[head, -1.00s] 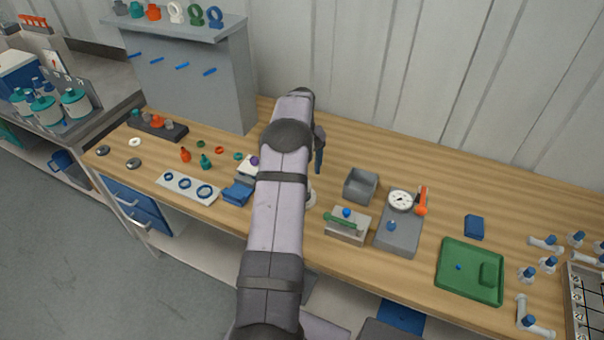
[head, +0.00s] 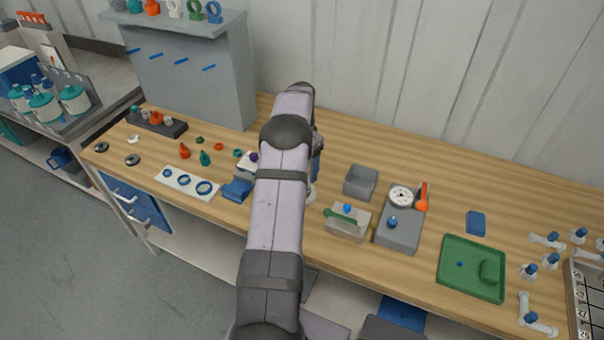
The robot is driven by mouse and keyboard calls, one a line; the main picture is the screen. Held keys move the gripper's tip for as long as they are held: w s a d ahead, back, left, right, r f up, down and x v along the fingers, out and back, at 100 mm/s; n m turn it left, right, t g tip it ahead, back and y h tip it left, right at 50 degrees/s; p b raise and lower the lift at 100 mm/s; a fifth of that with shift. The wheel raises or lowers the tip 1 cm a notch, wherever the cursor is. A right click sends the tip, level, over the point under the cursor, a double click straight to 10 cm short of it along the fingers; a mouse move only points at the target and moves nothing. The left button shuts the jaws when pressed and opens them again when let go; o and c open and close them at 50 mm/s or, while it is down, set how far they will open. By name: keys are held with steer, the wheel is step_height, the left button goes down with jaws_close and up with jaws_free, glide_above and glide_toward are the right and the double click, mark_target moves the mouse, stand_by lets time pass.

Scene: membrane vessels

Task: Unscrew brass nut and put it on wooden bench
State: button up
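My arm crosses the middle of the head view and hides part of the bench behind it. Only a sliver of my gripper (head: 316,168) shows at the arm's right edge, dark and blue, pointing down over the bench. Its fingers cannot be made out, so I cannot tell whether it is open or holds anything. Below it a small part of a whitish object (head: 311,194) shows beside the arm. I cannot pick out a brass nut; it may be hidden behind the arm. The wooden bench (head: 420,168) runs across the view, with bare wood at the back right.
Right of the arm stand a grey open box (head: 361,182), a block with a green handle (head: 347,220), a gauge unit (head: 399,232) and a green tray (head: 470,268). Left are a blue vise-like piece (head: 237,190), a white plate with rings (head: 187,183) and a grey panel (head: 193,75).

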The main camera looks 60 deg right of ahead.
steer(key=shift+f+b, duration=0.75)
steer(key=shift+f, duration=0.85)
jaws_close()
steer(key=n, duration=1)
steer(key=shift+r+p, duration=0.1)
steer(key=shift+p, duration=0.2)
steer(key=n, duration=0.3)
steer(key=shift+n, duration=0.3)
steer(key=shift+r, duration=0.2)
steer(key=shift+r+p, duration=1.15)
steer(key=shift+r, duration=0.3)
